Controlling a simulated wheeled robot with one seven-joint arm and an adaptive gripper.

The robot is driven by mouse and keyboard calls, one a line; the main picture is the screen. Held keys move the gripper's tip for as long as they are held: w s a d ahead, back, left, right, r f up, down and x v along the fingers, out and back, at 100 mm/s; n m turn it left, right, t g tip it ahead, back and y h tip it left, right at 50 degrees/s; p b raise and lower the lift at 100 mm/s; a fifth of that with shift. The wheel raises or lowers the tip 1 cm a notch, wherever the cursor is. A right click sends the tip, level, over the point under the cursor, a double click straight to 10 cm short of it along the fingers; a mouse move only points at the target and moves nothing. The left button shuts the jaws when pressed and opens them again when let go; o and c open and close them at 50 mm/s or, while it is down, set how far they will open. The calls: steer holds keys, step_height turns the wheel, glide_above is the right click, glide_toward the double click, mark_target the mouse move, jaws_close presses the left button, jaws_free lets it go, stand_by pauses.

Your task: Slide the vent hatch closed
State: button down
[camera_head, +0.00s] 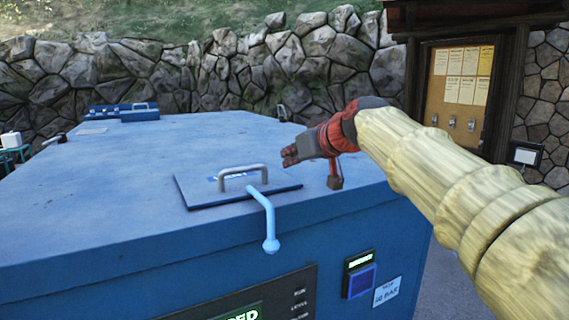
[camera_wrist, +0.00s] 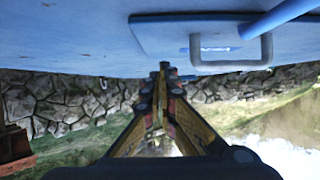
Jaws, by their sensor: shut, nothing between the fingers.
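A flat blue hatch panel (camera_head: 200,194) lies on top of the big blue housing near its front edge. It has a grey bar handle (camera_head: 243,170) and a small label. The panel (camera_wrist: 160,38) and its handle (camera_wrist: 235,67) show at the upper right of the wrist view, which is upside down. My gripper (camera_head: 286,157) is shut and empty, just right of the handle and apart from it. Its fingers (camera_wrist: 163,72) come together in the wrist view. I cannot tell whether an opening lies under the panel.
A light blue lever (camera_head: 268,222) with a round end hangs over the front edge beside the hatch. Another blue panel with a handle (camera_head: 125,112) sits at the far left of the housing top (camera_head: 100,190). A stone wall (camera_head: 200,75) stands behind. The left top is mostly clear.

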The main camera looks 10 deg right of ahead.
steer(key=s+d+r+b, duration=0.1)
steer(key=s+d+b, duration=0.1)
steer(key=s, duration=0.5)
steer(key=shift+r+b, duration=0.15)
steer(key=shift+b, duration=0.3)
steer(key=s+f+m+g+h+b, duration=0.1)
steer(key=s+f+b, duration=0.3)
steer(key=s+f, duration=0.6)
steer(key=s+f+m+g+h+b, duration=0.1)
steer(key=s+f+g+b, duration=0.2)
steer(key=s+f, duration=0.7)
steer(key=s+d+f+m+g+h+b, duration=0.1)
steer(key=s+f+b, duration=0.5)
steer(key=f, duration=2.7)
steer(key=s+g, duration=0.1)
steer(key=s, duration=0.3)
steer(key=shift+s+f+g+h+b, duration=0.2)
steer(key=shift+g+h+b, duration=0.1)
steer(key=shift+g+h, duration=0.1)
